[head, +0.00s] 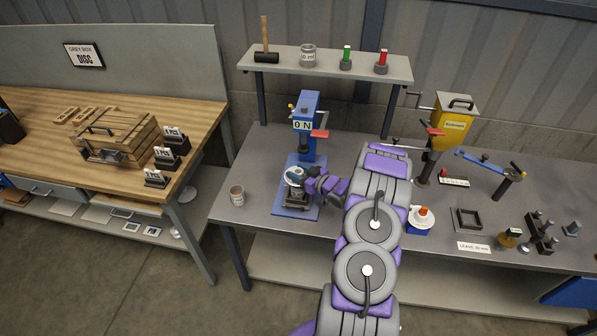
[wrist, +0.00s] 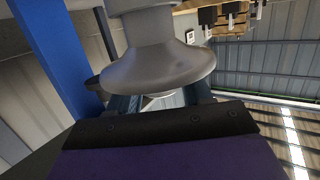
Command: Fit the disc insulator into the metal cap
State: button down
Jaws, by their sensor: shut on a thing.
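My gripper (head: 308,184) is at the blue press and is shut on a pale disc insulator (head: 294,174). In the wrist view the disc insulator (wrist: 160,62) is a grey flared body with a narrower neck, held between my two dark fingers. A wider rounded grey piece (wrist: 140,6) sits at the top of the neck, cut off by the frame edge; I cannot tell whether it is the metal cap or part of the insulator. In the head view the disc is over a dark fixture (head: 292,198) on the press base. Contact below the disc is hidden.
A yellow box (head: 454,122) and small fixtures occupy the right side.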

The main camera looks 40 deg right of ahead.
jog(key=shift+f, duration=0.8)
jog(key=shift+c, duration=2)
grip_release()
jog(key=p+v, duration=0.1)
jog(key=v, duration=1.6)
jog(key=shift+s, duration=0.15)
